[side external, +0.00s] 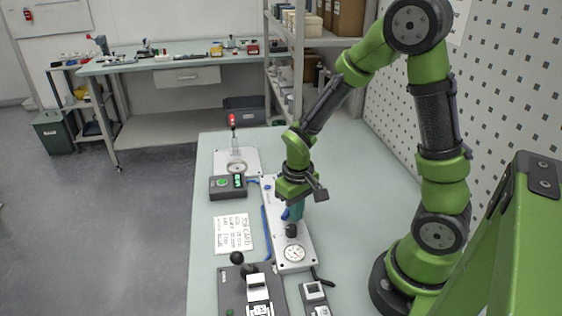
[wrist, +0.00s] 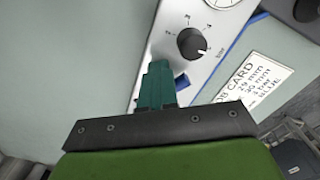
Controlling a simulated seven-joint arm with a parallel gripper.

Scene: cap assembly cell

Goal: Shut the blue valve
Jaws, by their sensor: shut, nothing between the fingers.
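The blue valve handle (side external: 285,214) shows as a small blue piece on the white panel, close beside my fingers in the side view. In the wrist view a bit of the blue handle (wrist: 182,82) shows at the right edge of the fingers; the rest is hidden behind them. I cannot tell whether they touch it, nor how far the handle is turned. My gripper (side external: 296,212) points down over the panel. Its teal fingers (wrist: 157,72) are closed together with nothing between them.
A black knob (side external: 291,231) with a number scale and a round gauge (side external: 294,253) sit on the white panel near my fingers. A blue hose (side external: 266,235) runs along its left side. A job card (side external: 233,234) lies left. The bench (side external: 345,170) is clear right of the panel.

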